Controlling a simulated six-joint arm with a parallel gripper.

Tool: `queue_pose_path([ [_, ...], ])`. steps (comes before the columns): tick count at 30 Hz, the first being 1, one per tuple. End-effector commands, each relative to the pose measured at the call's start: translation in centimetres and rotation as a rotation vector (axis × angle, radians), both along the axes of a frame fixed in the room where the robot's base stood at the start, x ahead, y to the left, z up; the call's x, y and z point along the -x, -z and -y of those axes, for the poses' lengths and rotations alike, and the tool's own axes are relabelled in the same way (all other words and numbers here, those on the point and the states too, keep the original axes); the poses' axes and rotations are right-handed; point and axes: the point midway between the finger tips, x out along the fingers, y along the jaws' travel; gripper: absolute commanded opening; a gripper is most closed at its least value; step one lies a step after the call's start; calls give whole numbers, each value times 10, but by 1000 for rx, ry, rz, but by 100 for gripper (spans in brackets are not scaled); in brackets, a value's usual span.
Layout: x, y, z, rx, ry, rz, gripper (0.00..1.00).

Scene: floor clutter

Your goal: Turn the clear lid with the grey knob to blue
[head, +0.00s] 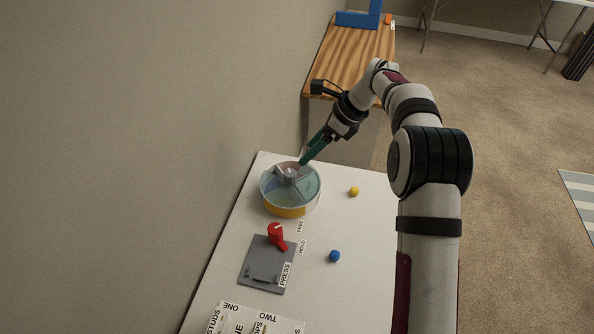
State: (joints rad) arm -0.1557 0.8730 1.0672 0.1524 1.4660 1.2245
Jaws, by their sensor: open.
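A round container with a clear lid (308,186) stands at the far left part of the white table. The grey knob (290,174) rises from the lid's middle. Pale sectors show through the lid, and a yellow band shows on the front side wall. Which sector the lid's opening faces is too small to tell. My gripper (304,162), with green fingers, reaches down from the upper right, its tips close to the knob's upper right. Whether the tips touch the lid or knob I cannot tell. It is open and holds nothing that I can see.
A yellow ball (354,191) and a blue ball (335,256) lie on the white table (350,300). A grey plate (267,265) with a red lever (277,236) sits nearer. Labelled cards (255,322) lie at the front. A wooden bench (345,60) stands behind; a wall runs along the left.

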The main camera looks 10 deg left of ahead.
Motion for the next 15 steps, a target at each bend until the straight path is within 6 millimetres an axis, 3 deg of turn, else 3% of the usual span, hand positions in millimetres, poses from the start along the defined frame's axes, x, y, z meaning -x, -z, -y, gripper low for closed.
queue_pose_path([
  [1, 8, -17, 0, 58, 45, 31, 71],
  [3, 14, -33, 4, 119, 111, 71, 71],
  [6, 18, -40, 5, 154, 159, 97, 71],
  [10, 17, -19, -2, 158, 166, 95, 71],
  [15, 12, 28, -21, 157, 165, 93, 71],
])
